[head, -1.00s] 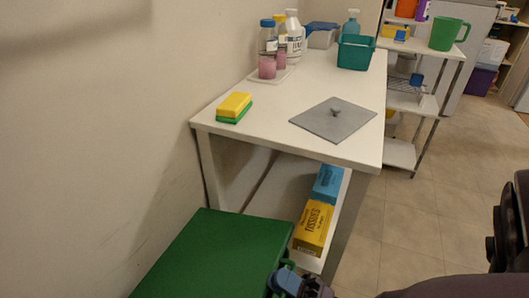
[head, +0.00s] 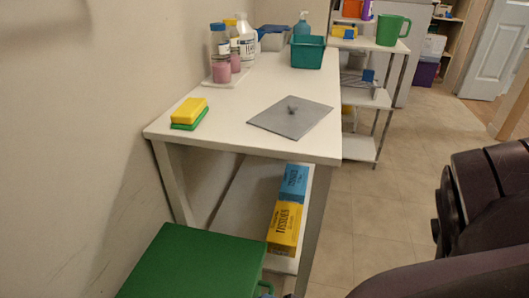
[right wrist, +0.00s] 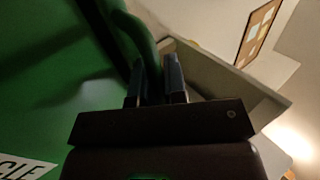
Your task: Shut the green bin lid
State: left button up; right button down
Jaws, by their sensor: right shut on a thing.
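The green bin lid (head: 195,265) shows in the head view at the bottom left, its flat green top in front of the table. How far it is open or shut I cannot tell. In the right wrist view a green panel of the bin (right wrist: 45,85) with white lettering fills the left. My right gripper (right wrist: 155,72) is shut on a green bar-like part of the bin, probably a handle, which runs between its fingers. My left gripper is not in view.
The white table (head: 222,135) stands behind the bin, bearing a yellow-and-green sponge (head: 189,112), a grey mat (head: 290,116), bottles and a teal basket (head: 308,52). Tissue boxes (head: 286,225) lie on its lower shelf.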

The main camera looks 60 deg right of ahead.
jog(key=shift+s+d+f, duration=0.1)
jog(key=shift+s+f, duration=0.05)
jog(key=shift+s, duration=0.15)
jog(key=c, duration=1.6)
grip_release()
jog(key=shift+o, duration=0.8)
jog(key=shift+d, duration=0.1)
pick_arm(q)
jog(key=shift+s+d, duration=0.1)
pick_arm(e)
jog(key=shift+w+r, duration=0.1)
jog(key=shift+r, duration=0.25)
pick_arm(q)
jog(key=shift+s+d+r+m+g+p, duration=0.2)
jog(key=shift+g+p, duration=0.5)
jog(key=shift+p, duration=1.25)
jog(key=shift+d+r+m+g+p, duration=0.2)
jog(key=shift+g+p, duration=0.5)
jog(key=shift+p, duration=1.25)
pick_arm(e)
notch_tip(320, 180, up, 20)
jog(key=shift+f, duration=0.25)
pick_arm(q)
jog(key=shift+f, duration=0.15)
